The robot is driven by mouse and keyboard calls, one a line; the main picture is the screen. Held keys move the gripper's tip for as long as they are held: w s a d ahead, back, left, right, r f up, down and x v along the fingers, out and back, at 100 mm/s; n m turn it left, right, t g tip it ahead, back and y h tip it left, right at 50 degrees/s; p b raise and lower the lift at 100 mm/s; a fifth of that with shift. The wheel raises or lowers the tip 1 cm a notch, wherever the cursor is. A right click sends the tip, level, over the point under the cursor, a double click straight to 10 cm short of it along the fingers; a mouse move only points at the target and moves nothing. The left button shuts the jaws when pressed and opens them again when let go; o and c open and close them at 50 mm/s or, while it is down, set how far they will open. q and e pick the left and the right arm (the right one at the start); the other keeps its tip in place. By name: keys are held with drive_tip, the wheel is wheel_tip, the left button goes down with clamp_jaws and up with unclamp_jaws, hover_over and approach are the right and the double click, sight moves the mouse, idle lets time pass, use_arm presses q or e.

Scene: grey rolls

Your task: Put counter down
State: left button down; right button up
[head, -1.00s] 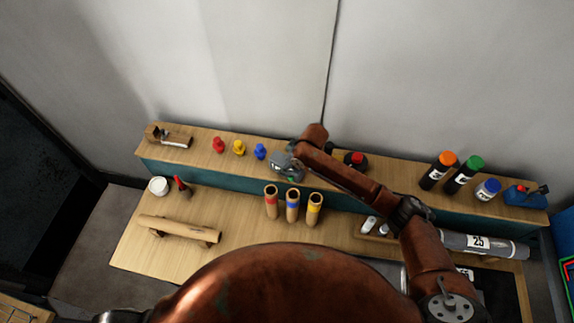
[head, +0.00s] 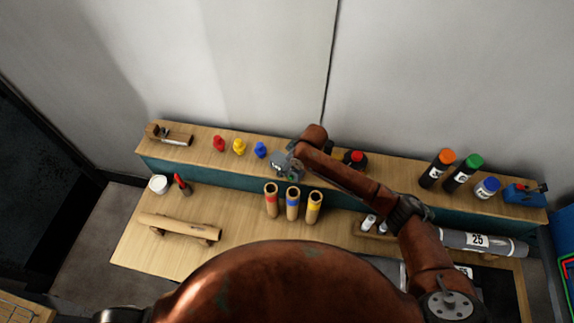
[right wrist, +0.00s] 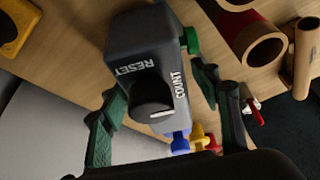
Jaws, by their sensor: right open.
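The counter (right wrist: 150,70) is a dark grey box with a black knob, a green button and the words RESET and COUNT. In the right wrist view it stands between the two fingers of my right gripper (right wrist: 160,100), which are spread open with gaps at its sides. In the head view the counter (head: 281,163) is on the wooden shelf, right of the blue figure, and my right gripper (head: 291,166) is around it. The gripper partly hides the counter in the head view. My left gripper does not show.
Red (head: 218,144), yellow (head: 239,147) and blue (head: 261,149) figures stand left on the shelf (head: 205,150). A dark object with a red top (head: 355,159) stands to the right. Cardboard tubes (head: 292,205) stand just in front, below the shelf.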

drive_tip(key=b+v, duration=0.1)
drive_tip(key=v, duration=1.1)
drive_tip(key=shift+s, duration=0.1)
